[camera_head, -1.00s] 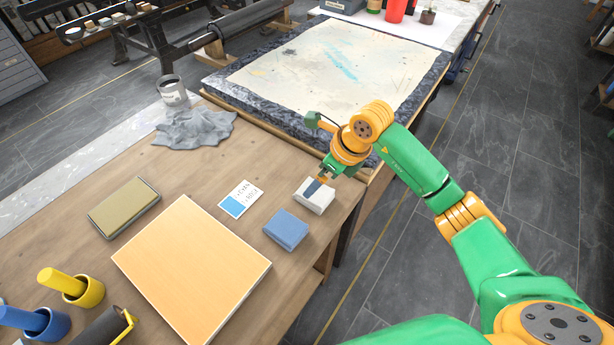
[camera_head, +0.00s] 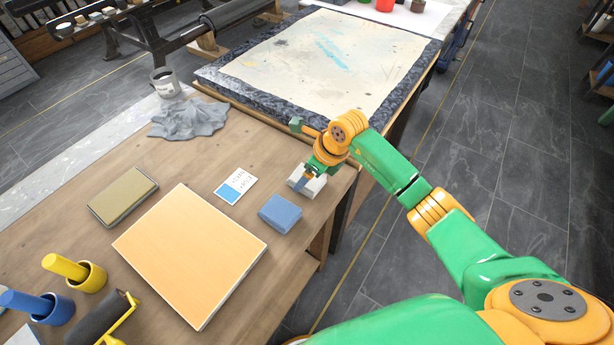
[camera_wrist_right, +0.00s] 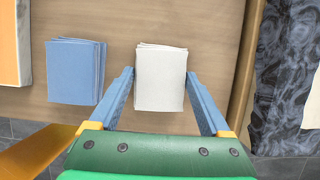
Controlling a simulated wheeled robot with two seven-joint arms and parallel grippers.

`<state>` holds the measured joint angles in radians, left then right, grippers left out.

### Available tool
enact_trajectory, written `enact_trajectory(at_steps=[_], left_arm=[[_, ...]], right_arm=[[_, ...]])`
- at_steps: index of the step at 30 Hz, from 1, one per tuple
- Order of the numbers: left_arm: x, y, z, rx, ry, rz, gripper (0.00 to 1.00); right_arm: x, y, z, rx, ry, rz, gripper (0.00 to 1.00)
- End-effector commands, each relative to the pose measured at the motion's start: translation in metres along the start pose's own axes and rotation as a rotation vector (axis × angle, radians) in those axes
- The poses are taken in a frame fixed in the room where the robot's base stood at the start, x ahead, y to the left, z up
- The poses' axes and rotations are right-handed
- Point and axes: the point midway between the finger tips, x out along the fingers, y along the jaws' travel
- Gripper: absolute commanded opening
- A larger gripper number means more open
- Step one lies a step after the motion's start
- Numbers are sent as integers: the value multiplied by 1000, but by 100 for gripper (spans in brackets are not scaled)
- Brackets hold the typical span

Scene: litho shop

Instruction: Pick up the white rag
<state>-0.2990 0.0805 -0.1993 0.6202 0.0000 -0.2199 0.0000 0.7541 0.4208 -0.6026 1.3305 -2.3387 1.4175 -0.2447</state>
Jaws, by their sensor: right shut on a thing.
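The white rag (camera_head: 311,186) is a folded pad near the right edge of the wooden table, partly hidden behind my right gripper (camera_head: 304,181) in the head view. In the right wrist view the white rag (camera_wrist_right: 161,78) lies between the two blue fingers of my right gripper (camera_wrist_right: 160,74), one along each side. The gripper is shut on it. I cannot tell any gap between the rag and the tabletop. My left gripper is not in view.
A folded blue rag (camera_head: 281,213) lies close beside the white one, left of it in the right wrist view (camera_wrist_right: 76,71). A blue-and-white card (camera_head: 236,187), an orange board (camera_head: 190,252) and a crumpled grey cloth (camera_head: 188,119) are on the table. A stone slab (camera_head: 215,82) stands behind.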

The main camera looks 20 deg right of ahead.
Motion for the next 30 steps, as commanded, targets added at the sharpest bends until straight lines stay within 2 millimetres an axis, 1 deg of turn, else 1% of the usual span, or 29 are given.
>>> enact_trajectory(at_steps=[4, 7, 9, 14, 18, 21, 25, 30], left_arm=[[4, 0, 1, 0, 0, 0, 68], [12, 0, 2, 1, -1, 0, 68], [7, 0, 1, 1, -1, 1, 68], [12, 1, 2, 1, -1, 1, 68], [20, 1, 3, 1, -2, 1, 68], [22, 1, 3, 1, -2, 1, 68], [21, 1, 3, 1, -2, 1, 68], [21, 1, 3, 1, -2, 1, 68]], right_arm=[[-8, -1, 4, -2, -2, -4, 28], [-28, -2, 12, -4, -6, -6, 28], [-49, 11, 11, -7, -5, -4, 28], [-99, 42, 5, -8, -4, -7, 28], [-122, 75, -13, -8, -2, -5, 28], [-138, 93, -22, -7, -2, -4, 28], [-150, 107, -27, -3, -2, -1, 28], [-153, 111, -30, -1, 1, -1, 28]])
